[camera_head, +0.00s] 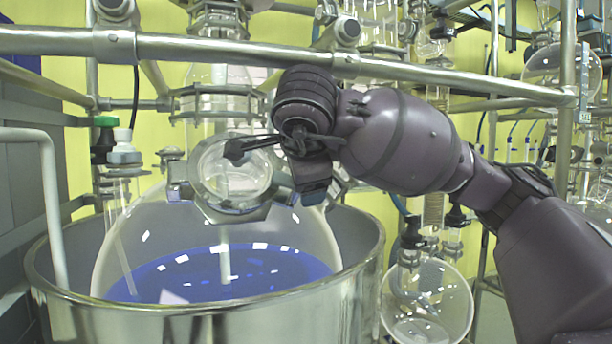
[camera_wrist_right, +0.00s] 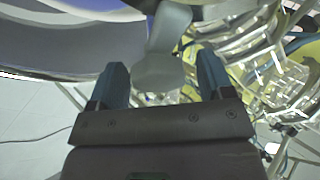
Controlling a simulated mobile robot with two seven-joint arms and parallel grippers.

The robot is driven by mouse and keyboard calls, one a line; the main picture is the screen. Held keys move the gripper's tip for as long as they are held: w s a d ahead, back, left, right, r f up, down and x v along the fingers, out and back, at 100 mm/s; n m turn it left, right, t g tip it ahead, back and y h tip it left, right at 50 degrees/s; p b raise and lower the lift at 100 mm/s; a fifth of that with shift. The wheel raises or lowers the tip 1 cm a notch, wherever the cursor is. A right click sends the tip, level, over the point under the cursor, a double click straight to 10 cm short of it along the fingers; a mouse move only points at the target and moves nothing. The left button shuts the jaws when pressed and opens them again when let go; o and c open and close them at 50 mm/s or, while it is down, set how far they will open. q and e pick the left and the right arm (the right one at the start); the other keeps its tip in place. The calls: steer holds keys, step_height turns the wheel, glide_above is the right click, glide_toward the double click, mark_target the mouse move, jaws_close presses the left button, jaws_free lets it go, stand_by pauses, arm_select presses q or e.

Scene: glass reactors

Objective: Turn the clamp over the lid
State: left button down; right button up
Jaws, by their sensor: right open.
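The round glass lid (camera_head: 232,172) sits in a metal ring on the neck of the big glass vessel (camera_head: 120,245), which holds blue liquid. A grey metal tab (camera_head: 180,183) shows at the left of the ring. My right gripper (camera_head: 313,194) is at the right edge of the ring, pointing down. In the right wrist view its two blue fingers (camera_wrist_right: 162,85) are apart, with a pale grey piece (camera_wrist_right: 165,55), probably the clamp, reaching between them. I cannot tell whether they touch it. The gripper hides part of the ring's right side. My left gripper is not in view.
A steel pot (camera_head: 200,322) surrounds the vessel. A horizontal metal rail (camera_head: 215,48) crosses above the lid, close to my right wrist. A glass tube with a white stopper (camera_head: 123,152) stands at the left. A round glass flask (camera_head: 430,300) hangs at the lower right.

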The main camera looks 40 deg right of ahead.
steer(key=shift+s+a+r, duration=0.2)
steer(key=shift+s+r, duration=0.15)
steer(key=shift+r, duration=0.05)
steer(key=p+v, duration=0.2)
steer(key=v, duration=0.7)
steer(key=shift+s+a+p, duration=0.2)
steer(key=shift+s+p, duration=0.1)
steer(key=shift+p, duration=0.05)
steer(key=shift+r, duration=0.1)
